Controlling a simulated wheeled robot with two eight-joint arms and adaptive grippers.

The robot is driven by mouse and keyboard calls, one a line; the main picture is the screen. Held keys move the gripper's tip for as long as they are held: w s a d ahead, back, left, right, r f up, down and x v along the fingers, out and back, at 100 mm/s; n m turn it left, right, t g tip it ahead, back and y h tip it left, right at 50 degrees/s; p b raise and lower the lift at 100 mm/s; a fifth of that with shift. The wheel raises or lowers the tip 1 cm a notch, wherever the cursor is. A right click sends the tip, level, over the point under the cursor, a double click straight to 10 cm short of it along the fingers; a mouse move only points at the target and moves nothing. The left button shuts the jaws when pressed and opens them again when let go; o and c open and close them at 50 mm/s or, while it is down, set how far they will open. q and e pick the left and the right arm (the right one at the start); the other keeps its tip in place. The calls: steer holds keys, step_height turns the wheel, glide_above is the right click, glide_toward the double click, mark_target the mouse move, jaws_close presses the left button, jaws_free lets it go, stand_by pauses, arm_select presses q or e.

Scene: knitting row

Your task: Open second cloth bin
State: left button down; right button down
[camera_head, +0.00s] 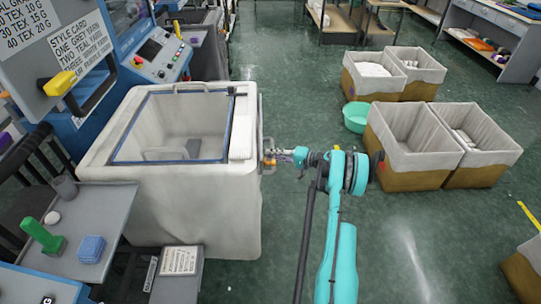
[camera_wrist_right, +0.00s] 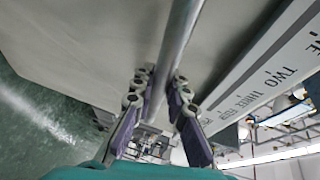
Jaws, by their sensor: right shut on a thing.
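A large off-white cloth bin (camera_head: 205,205) stands left of centre in the head view. Its top shows an opening framed by a thin dark blue edge, with a grey handle-like shape inside. A slim upright metal bar handle (camera_head: 261,115) runs along its right side. My right gripper (camera_head: 271,157) is at this side, shut on the bar. In the right wrist view the bar (camera_wrist_right: 178,40) passes between the fingers of my right gripper (camera_wrist_right: 159,80), beside the pale bin wall (camera_wrist_right: 90,40). My left gripper is not in view.
A grey tray (camera_head: 105,232) with a green-handled tool and blue block is at the left, below a blue machine (camera_head: 160,60). Brown-and-grey bins (camera_head: 410,178) and a teal basin (camera_head: 356,117) stand at the right.

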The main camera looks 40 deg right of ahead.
steer(key=c, duration=1.5)
jaws_free()
steer(key=shift+s, duration=0.1)
steer(key=v, duration=1.2)
